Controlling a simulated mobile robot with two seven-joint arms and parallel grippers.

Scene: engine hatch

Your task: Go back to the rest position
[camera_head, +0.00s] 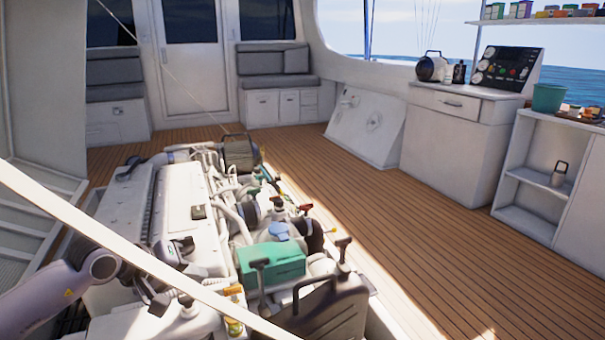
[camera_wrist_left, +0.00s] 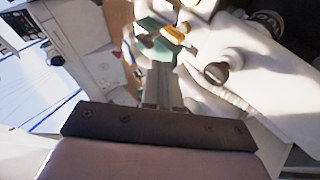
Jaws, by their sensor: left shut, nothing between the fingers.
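My left arm comes in from the left in the head view, low over the near left part of the white engine (camera_head: 178,205). My left gripper (camera_head: 186,250) is over the engine's near side, partly hidden behind a pale diagonal bar. In the left wrist view its narrow fingers (camera_wrist_left: 161,75) are together with nothing between them. Blurred engine parts lie beyond the fingertips there, and I cannot tell the exact gap to them. My right gripper is in neither view.
A green box (camera_head: 270,262) and a dark canister (camera_head: 325,312) stand on the engine's near right. The wooden deck (camera_head: 400,215) to the right is clear. White cabinets (camera_head: 452,140) line the right side. The pale bar (camera_head: 120,240) crosses the near left.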

